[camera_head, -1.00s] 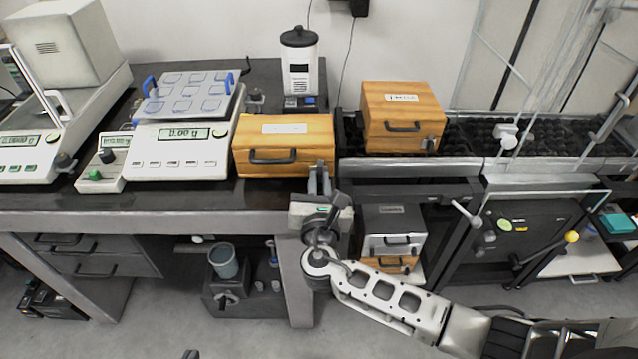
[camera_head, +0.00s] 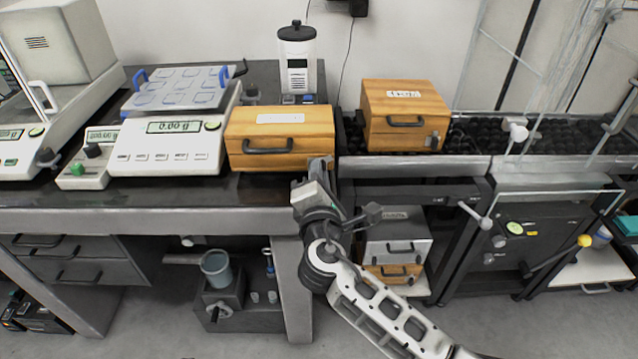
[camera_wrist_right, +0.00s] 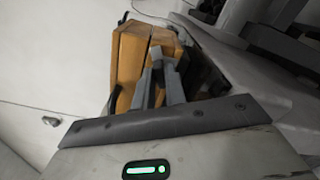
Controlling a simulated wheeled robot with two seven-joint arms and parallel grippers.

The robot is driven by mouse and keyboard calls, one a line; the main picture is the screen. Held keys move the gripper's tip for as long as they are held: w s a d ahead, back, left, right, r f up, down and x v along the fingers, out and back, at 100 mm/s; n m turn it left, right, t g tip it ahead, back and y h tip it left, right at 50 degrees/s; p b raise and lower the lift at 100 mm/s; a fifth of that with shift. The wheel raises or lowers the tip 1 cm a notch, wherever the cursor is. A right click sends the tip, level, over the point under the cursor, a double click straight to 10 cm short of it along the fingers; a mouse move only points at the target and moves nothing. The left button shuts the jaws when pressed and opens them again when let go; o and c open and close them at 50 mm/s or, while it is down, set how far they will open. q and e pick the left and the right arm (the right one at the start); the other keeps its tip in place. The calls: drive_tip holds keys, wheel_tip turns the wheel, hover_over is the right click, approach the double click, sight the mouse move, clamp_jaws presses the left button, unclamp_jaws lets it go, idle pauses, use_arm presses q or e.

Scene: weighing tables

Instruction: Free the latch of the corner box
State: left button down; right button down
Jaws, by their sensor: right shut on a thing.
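The corner box (camera_head: 278,142) is a wooden box with a white label and a dark front handle, at the right front corner of the weighing table. Its lid looks closed. My right gripper (camera_head: 320,168) is at the box's right front corner, tilted, and shut on the latch there. The latch itself is mostly hidden by the fingers. In the right wrist view the fingers (camera_wrist_right: 168,80) meet against the wooden box (camera_wrist_right: 130,58), close to the lid seam. My left gripper is not in view.
A balance (camera_head: 170,155) with a blue-handled tray stands left of the box. A white canister (camera_head: 297,62) stands behind it. A second wooden box (camera_head: 403,112) sits to the right on the dark roller conveyor (camera_head: 560,135). A drawer unit (camera_head: 85,260) is below the table.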

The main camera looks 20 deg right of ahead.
drive_tip(key=m+b, duration=0.1)
drive_tip(key=m, duration=0.1)
drive_tip(key=shift+f+m+b, duration=0.2)
drive_tip(key=shift+m+b, duration=0.2)
drive_tip(key=shift+r+m+b, duration=0.1)
drive_tip(key=shift+m+b, duration=0.75)
drive_tip(key=shift+m, duration=0.45)
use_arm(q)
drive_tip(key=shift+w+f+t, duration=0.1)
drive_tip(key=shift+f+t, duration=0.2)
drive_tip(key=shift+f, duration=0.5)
use_arm(e)
drive_tip(key=shift+r+m, duration=0.1)
drive_tip(key=shift+m, duration=0.2)
drive_tip(key=c, duration=1.4)
unclamp_jaws()
drive_tip(key=shift+c, duration=0.2)
